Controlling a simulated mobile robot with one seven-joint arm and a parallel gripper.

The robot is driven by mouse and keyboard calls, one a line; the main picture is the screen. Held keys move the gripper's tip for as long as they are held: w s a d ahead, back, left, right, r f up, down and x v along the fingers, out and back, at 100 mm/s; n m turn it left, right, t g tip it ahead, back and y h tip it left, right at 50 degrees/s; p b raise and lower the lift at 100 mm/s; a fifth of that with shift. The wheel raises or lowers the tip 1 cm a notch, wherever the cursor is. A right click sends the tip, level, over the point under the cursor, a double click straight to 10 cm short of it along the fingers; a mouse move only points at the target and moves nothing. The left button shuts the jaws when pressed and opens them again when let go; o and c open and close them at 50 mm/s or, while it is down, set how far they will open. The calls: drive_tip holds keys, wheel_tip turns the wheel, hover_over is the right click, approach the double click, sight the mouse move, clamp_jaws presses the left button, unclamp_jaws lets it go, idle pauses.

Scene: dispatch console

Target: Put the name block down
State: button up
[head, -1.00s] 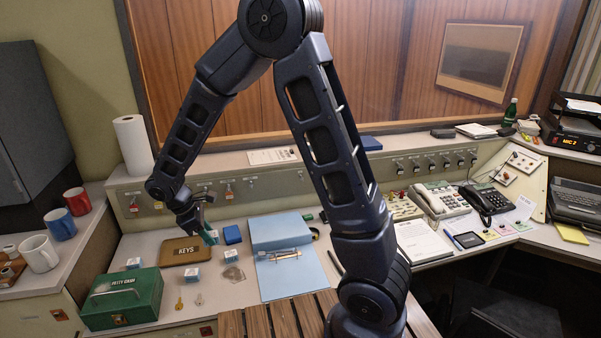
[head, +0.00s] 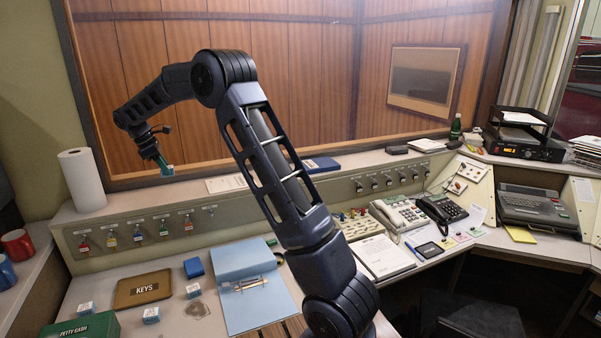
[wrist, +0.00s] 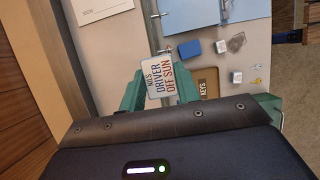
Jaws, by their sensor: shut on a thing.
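The name block (wrist: 158,78) is white with dark lettering reading "NILS DRIVER OFF SUN" and sits between the green fingers in the wrist view. My gripper (head: 165,169) is shut on it, raised over the back ledge in front of the wood-panelled window in the head view. It also shows in the wrist view (wrist: 160,88), with a finger on each side of the block. The block is too small to make out in the head view. The desk surface lies well below the block.
Below are the KEYS tray (head: 143,287), a blue block (head: 194,267), several small white cubes (head: 193,290), an open blue folder (head: 250,310) and the green petty cash box (head: 82,328). A paper towel roll (head: 82,180) stands on the ledge at left; bare ledge lies right of it.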

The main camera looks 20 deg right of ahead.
drive_tip(key=w+d+r, duration=0.6)
drive_tip(key=w+r, duration=0.1)
drive_tip(key=w, duration=0.2)
drive_tip(key=f, duration=2)
drive_tip(key=shift+s+d, duration=0.2)
drive_tip(key=shift+s, duration=0.1)
drive_tip(key=o, duration=1)
drive_tip(key=shift+c, duration=0.2)
